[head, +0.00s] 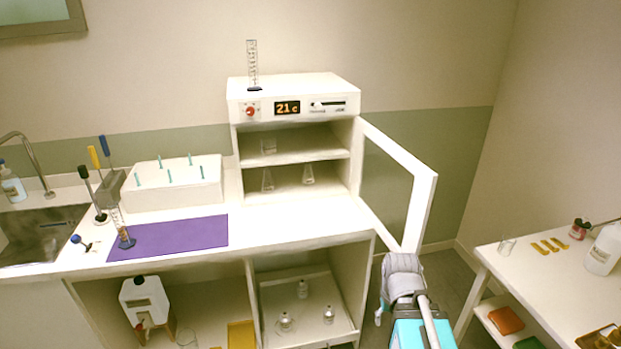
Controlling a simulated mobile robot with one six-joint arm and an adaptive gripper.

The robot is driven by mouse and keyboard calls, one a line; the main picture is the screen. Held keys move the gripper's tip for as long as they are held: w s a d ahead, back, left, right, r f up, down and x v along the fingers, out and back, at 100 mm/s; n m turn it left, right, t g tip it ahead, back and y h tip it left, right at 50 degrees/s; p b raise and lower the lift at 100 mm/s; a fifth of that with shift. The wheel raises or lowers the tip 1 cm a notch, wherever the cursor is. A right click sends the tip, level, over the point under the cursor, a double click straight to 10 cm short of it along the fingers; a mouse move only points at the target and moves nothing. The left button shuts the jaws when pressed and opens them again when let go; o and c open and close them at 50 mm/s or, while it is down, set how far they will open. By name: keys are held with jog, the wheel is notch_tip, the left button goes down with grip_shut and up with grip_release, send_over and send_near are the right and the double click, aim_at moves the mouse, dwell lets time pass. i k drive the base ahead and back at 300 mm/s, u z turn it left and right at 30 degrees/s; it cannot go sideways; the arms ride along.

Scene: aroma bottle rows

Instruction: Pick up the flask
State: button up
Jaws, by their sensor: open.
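Two clear conical flasks stand upright on the lower shelf of the open oven-like cabinet. One flask (267,181) is at the left and the other flask (308,175) is nearer the middle. Which one the task means cannot be told. My gripper (380,312) shows only in small part beside my folded arm, low in the picture and below the cabinet's open door. It is open, apart from both flasks, with nothing seen in it. My arm hides most of it.
The cabinet door (425,205) swings out to the right. A beaker (268,147) sits on the upper shelf. A graduated cylinder (252,68) stands on top; another (122,232) is on the purple mat (185,236). The counter (300,220) before the cabinet is clear.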

aim_at(308, 180)
jog(key=u, duration=0.1)
jog(key=i, duration=1)
jog(key=z, duration=0.1)
